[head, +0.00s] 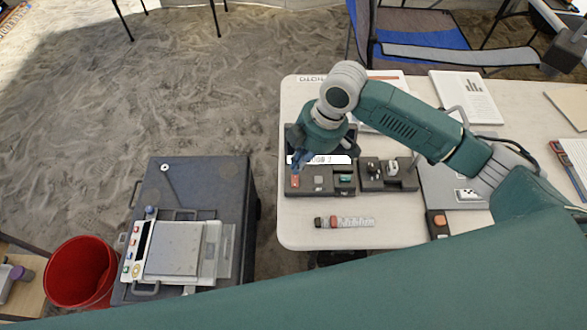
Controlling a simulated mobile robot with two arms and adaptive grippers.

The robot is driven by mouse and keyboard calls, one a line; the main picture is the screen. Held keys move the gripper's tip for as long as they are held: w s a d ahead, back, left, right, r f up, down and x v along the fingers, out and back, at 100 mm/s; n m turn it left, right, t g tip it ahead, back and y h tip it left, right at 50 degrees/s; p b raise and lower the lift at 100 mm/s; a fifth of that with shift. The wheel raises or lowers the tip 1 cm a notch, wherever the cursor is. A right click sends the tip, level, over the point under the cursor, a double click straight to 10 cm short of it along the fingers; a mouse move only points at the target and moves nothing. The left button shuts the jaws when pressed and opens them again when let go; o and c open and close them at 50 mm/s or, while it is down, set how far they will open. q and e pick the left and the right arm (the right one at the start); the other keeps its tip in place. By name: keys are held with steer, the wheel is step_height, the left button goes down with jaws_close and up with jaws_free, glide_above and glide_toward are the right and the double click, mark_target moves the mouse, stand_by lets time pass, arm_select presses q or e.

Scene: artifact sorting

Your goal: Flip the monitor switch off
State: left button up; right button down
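I cannot pick out a switch that is clearly the monitor's. A dark box with an orange button (439,219) sits on the pale table (300,235) beside a grey flat case (440,185). My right gripper (298,160) points down over the table's left part, at the far edge of a dark sorting tray (343,190). Its fingertips are small and dark, so its opening is unclear, and I cannot tell whether it touches anything. My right arm hides part of the table and the grey case. My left gripper is not in view.
A second dark tray (373,184) holds small pieces. A clear strip (355,222) lies in front. A device with coloured buttons (175,248) rests on a dark cabinet (230,190) at left, near a red bucket (78,270). Sandy floor separates cabinet and table.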

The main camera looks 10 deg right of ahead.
steer(key=v, duration=0.3)
steer(key=shift+s+r, duration=0.3)
steer(key=shift+s, duration=0.15)
steer(key=shift+s+f, duration=0.1)
